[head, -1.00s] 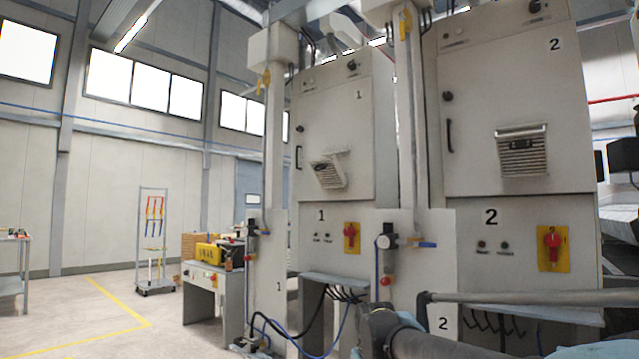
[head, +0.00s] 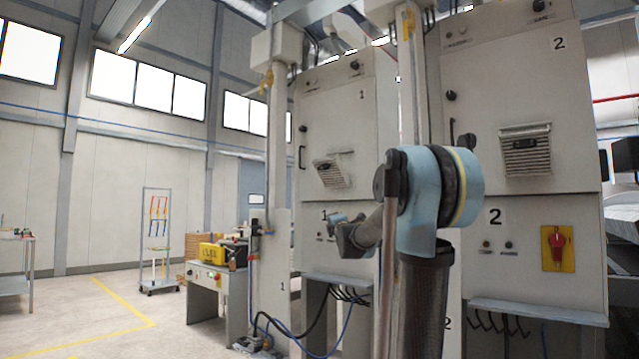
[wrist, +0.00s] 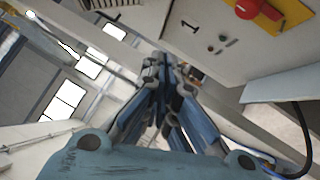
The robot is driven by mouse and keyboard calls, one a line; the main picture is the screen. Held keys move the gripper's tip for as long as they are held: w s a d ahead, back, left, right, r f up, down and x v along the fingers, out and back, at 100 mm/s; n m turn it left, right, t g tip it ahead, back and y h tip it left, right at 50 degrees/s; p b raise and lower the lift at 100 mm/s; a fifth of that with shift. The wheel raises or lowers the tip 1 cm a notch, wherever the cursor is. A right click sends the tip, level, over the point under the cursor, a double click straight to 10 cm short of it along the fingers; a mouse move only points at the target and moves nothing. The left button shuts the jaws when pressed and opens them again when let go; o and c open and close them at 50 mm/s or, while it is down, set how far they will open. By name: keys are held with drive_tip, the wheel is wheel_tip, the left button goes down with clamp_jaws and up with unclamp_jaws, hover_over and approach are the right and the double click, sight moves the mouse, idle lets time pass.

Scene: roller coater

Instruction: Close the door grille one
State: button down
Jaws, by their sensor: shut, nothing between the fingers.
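Grille one (head: 332,174) is a small pale slatted vent on the door of cabinet 1 (head: 350,115). It looks skewed, with its cover standing out from the door at an angle. Part of it also shows at the top edge of the wrist view (wrist: 104,4). My gripper (head: 336,220) is in front of cabinet 1, below the grille and apart from it in the picture. In the wrist view its dark blue fingers (wrist: 158,72) are shut together with nothing between them. My arm hides the red switch of cabinet 1 in the head view.
Cabinet 2 (head: 475,125) stands at right with its own grille (head: 525,150) and a red switch (head: 557,247). Cabinet 1's red switch (wrist: 250,8) and a shelf (wrist: 283,84) with cables show in the wrist view. Open floor (head: 100,310) lies at left.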

drive_tip(key=w+a+r+n+t+y, duration=0.1)
drive_tip(key=w+a+r+n+y, duration=0.1)
drive_tip(key=w+r, duration=0.5)
drive_tip(key=w+a+r+n+t+y, duration=0.2)
drive_tip(key=w+r+n, duration=0.3)
drive_tip(key=r, duration=0.5)
drive_tip(key=shift+w+r+n+y, duration=0.3)
drive_tip(key=shift+w, duration=0.9)
drive_tip(key=shift+r, duration=0.15)
